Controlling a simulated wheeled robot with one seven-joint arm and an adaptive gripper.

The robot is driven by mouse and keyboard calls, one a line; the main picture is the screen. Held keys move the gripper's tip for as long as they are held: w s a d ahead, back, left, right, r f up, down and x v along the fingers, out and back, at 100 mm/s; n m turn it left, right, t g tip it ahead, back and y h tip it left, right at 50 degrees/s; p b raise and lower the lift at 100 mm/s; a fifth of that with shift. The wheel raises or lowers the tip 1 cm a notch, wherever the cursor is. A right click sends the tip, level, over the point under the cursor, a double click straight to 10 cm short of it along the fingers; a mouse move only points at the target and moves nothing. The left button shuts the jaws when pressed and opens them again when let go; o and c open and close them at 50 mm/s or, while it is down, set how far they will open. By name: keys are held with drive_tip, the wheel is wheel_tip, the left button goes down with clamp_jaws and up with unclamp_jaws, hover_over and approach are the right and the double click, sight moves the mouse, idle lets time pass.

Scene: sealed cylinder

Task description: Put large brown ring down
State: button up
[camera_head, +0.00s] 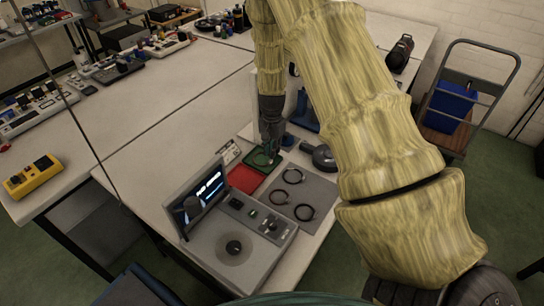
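My gripper (268,152) points down over a small green tray (256,167) near the middle of the view. It is small and dark here, so whether its fingers are open or shut on something does not show. A thin ring-like outline shows in or just above the tray under the fingers; I cannot tell its colour or whether it touches the tray. Three dark rings lie apart on a grey mat (318,190): an upper ring (284,178), a left ring (271,198) and a lower ring (296,212). Which ring is the large brown one is not clear.
A red tray (243,179) adjoins the green one. A grey device with a screen (205,190) stands in front, left of the mat. The white table (160,165) is clear to the left.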

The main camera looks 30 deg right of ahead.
wheel_tip(320, 180, up, 8)
drive_tip(key=b, duration=0.2)
idle(0.3)
idle(2.1)
